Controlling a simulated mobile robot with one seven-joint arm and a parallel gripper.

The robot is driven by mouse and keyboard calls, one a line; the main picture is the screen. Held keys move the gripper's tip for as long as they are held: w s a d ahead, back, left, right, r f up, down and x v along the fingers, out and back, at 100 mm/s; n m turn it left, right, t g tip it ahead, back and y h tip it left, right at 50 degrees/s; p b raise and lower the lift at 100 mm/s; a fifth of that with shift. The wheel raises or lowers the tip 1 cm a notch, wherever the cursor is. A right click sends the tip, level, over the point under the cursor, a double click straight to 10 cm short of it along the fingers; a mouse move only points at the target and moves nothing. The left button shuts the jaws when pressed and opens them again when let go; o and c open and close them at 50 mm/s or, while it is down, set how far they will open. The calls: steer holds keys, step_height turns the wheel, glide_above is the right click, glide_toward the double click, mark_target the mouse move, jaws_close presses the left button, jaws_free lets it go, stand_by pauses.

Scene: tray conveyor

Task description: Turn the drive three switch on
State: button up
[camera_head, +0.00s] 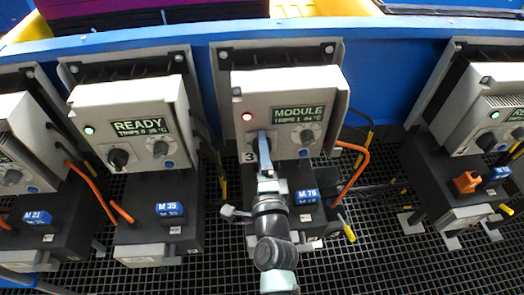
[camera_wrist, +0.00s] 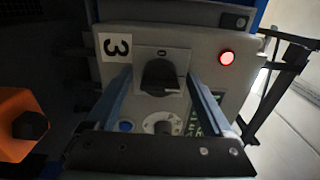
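The drive three unit (camera_head: 288,84) is a light grey box marked "3" with a small display reading "MODULE". Its black rotary switch (camera_wrist: 160,74) sits on a grey plate under a "0" mark in the wrist view. A red lamp (camera_head: 246,117) is lit on the box; it also shows in the wrist view (camera_wrist: 226,58). My gripper (camera_wrist: 160,88) is open, with one finger on each side of the switch. I cannot tell whether the fingers touch the knob. In the head view my gripper (camera_head: 264,152) covers most of the switch.
A "READY" drive (camera_head: 132,97) with a green lamp stands to the left, another box (camera_head: 492,92) to the right. An orange cable (camera_head: 360,168) runs right of drive three. In the wrist view an orange part (camera_wrist: 18,118) is at the left edge. Black grating (camera_head: 400,265) lies below.

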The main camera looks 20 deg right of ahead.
steer(key=b+v, duration=0.1)
steer(key=v, duration=1.2)
stand_by(0.5)
steer(key=w+a+r+n+t+y, duration=0.2)
steer(key=w+a+r+n, duration=0.15)
steer(key=r, duration=0.65)
steer(key=w+a+r+n+t+y, duration=0.25)
steer(key=r+n, duration=0.25)
steer(key=r, duration=0.5)
steer(key=w+a+r+n+t+y, duration=0.1)
steer(key=w+a+r+n, duration=0.3)
steer(key=r, duration=0.6)
steer(key=s+a+r+n+t, duration=0.15)
steer(key=s+r+n, duration=0.35)
steer(key=r, duration=0.7)
steer(key=s+a+r+n+t, duration=0.1)
steer(key=s+r+n+t, duration=0.4)
steer(key=r, duration=0.7)
step_height(320, 180, up, 15)
steer(key=m+g+p, duration=0.1)
steer(key=g+p, duration=0.1)
steer(key=p, duration=1.4)
steer(key=shift+s+f+p, duration=0.2)
steer(key=shift+p, duration=0.15)
